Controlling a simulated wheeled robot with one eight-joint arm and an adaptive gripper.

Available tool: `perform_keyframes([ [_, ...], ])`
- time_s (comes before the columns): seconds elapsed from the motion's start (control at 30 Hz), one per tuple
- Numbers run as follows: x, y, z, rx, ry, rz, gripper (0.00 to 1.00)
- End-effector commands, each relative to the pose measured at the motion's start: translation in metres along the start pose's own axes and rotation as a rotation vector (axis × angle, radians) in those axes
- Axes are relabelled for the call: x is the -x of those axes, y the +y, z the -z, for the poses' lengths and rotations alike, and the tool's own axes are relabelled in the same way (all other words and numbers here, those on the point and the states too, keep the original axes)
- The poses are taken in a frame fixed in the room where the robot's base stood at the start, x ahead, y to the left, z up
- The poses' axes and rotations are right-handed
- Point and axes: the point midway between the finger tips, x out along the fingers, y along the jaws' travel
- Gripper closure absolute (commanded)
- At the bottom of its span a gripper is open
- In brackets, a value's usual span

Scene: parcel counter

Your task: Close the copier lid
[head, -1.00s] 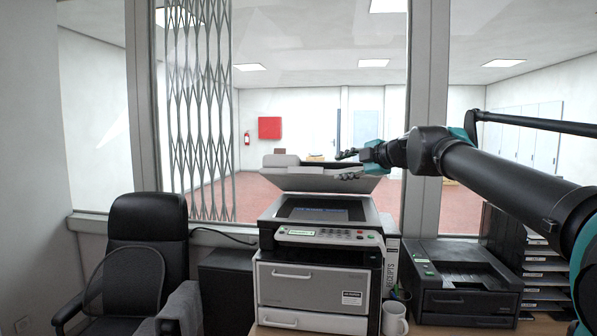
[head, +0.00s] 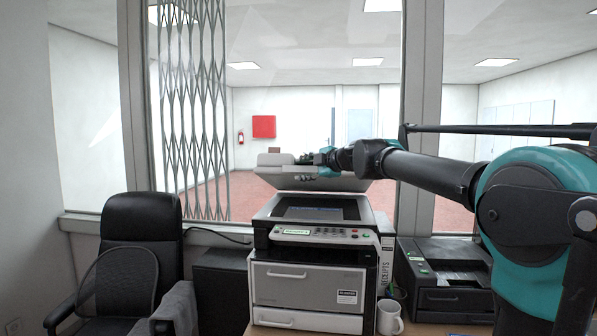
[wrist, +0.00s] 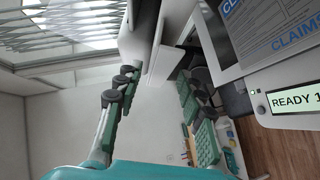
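The copier (head: 300,280) stands on the counter, with its lid (head: 335,186) raised at the back. A sheet lies on its dark glass (head: 310,213); in the wrist view the sheet (wrist: 275,30) shows the letters "CLAIMS". My gripper (head: 308,163) is at the raised lid, overlapping its upper edge in the head view. I cannot tell whether it touches the lid. The copier display (wrist: 292,100) reads "READY 1".
A white mug (head: 389,317) stands just right of the copier, beside a "RECEIPTS" binder (head: 386,262). A black printer (head: 445,280) is further right, under my arm. A black office chair (head: 140,240) stands at the left. A window is behind the copier.

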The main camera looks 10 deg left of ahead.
Motion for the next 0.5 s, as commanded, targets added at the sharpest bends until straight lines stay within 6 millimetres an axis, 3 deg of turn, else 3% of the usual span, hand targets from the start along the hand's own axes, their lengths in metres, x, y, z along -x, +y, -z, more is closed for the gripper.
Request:
perform_keyframes([
  [0.2,-0.022,0.0,0.0,0.0,0.001,0.0,0.61],
  [0.5,-0.026,0.0,0.0,0.0,0.0,0.0,0.61],
])
